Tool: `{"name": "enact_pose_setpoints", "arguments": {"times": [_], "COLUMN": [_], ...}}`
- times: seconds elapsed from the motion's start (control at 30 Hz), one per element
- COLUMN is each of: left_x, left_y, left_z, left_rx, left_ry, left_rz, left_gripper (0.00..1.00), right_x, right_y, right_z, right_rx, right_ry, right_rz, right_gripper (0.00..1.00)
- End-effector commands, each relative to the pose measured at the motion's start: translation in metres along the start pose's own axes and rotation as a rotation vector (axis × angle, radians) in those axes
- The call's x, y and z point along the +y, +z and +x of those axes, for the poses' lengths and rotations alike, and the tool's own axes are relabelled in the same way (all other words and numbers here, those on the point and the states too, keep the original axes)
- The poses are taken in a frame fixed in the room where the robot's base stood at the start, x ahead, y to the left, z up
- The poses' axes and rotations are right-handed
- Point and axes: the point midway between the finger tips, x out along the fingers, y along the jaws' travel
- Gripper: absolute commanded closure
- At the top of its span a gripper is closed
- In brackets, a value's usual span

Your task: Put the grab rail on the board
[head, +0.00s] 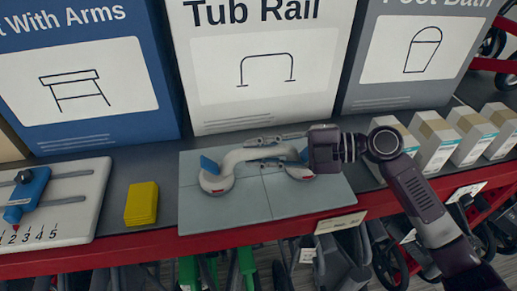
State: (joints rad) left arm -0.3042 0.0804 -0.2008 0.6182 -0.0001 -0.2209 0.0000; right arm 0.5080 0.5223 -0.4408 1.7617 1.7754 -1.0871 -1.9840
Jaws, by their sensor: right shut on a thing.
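The grab rail (240,157) is white, with a round foot and a blue lever at each end. It is over the grey tiled board (265,201) in the middle of the shelf, in the head view. Its left foot appears to rest on the tiles, but I cannot tell whether both feet touch. My right gripper (268,151) reaches in from the right and is shut on the rail's bar. The gripper hides part of the bar and part of the right foot. My left gripper is not in view.
A yellow block (141,203) and a white panel with a blue slider (72,207) stand to the left. Several small boxes (437,143) stand to the right. Large product boxes, including the Tub Rail box (263,67), line the back. The red shelf edge (150,243) runs along the front.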

Motion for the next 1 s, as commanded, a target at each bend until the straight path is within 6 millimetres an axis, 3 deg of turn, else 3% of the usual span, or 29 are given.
{"name": "enact_pose_setpoints", "arguments": {"times": [0.07, 0.1, 0.27, 0.6, 1.0], "left_x": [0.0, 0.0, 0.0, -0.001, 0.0], "left_y": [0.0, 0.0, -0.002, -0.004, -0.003], "left_z": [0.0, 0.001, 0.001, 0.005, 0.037], "left_rx": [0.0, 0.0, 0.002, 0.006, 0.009], "left_ry": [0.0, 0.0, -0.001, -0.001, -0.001], "left_rz": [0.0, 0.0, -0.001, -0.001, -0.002], "left_gripper": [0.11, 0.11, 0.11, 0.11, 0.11], "right_x": [0.002, 0.0, 0.0, -0.002, -0.003], "right_y": [-0.001, 0.0, 0.0, 0.001, 0.002], "right_z": [0.0, 0.0, 0.0, -0.005, -0.065], "right_rx": [0.001, 0.0, 0.0, -0.002, -0.003], "right_ry": [0.003, 0.0, 0.0, -0.001, -0.001], "right_rz": [-0.002, 0.0, 0.0, 0.0, -0.001], "right_gripper": [1.0, 0.78, 0.62, 0.62, 0.62]}}
